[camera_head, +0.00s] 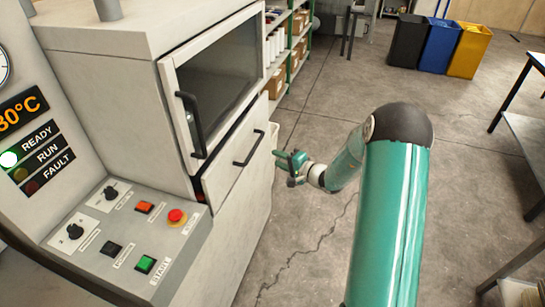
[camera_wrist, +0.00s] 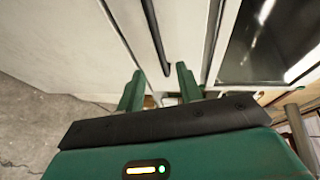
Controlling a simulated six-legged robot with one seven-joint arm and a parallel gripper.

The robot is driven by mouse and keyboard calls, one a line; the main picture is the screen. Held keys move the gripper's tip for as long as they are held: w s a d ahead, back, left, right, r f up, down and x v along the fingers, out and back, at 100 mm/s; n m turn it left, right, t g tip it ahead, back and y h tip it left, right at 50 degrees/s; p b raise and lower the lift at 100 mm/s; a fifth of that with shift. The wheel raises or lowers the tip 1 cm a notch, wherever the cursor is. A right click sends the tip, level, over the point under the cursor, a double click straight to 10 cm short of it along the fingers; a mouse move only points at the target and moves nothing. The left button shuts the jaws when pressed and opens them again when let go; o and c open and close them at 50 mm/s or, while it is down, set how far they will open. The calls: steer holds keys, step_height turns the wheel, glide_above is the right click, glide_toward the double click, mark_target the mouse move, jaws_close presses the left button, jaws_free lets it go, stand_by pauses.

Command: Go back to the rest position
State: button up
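My gripper (camera_head: 283,160) is at the end of my outstretched green arm, just right of the machine's lower drawer front in the head view. In the wrist view my gripper (camera_wrist: 160,86) shows two green fingers standing apart with nothing held between them. The machine (camera_head: 115,120) is a pale cabinet with a dark upper window and a lower drawer. The drawer's black handle (camera_head: 249,146) is left of my fingers in the head view and apart from them. A black handle (camera_wrist: 157,36) also shows beyond the fingers in the wrist view.
The control panel (camera_head: 125,235) with green, orange and red buttons is at the lower left. Shelving (camera_head: 289,50) stands behind the machine. Black, blue and yellow bins (camera_head: 440,45) are at the back. A table (camera_head: 528,140) is at the right edge. The middle concrete floor is clear.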

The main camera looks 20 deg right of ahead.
stand_by(0.4)
steer(key=s+a+r+n+g+y, duration=0.1)
steer(key=s+a+r+n+g, duration=0.7)
steer(key=s+a+r, duration=0.65)
steer(key=s+d+r+n+h, duration=0.1)
steer(key=s+d+r+h, duration=0.1)
steer(key=s, duration=0.5)
steer(key=s+d+r+h, duration=0.2)
steer(key=s+r+h, duration=0.2)
steer(key=s, duration=0.4)
steer(key=s+d+r+n+h, duration=0.1)
steer(key=s+d+r+h, duration=0.1)
steer(key=s, duration=0.6)
steer(key=shift+d+r+n+h, duration=0.3)
steer(key=shift+d+r+h, duration=0.15)
steer(key=shift+h, duration=0.35)
steer(key=shift+w, duration=0.1)
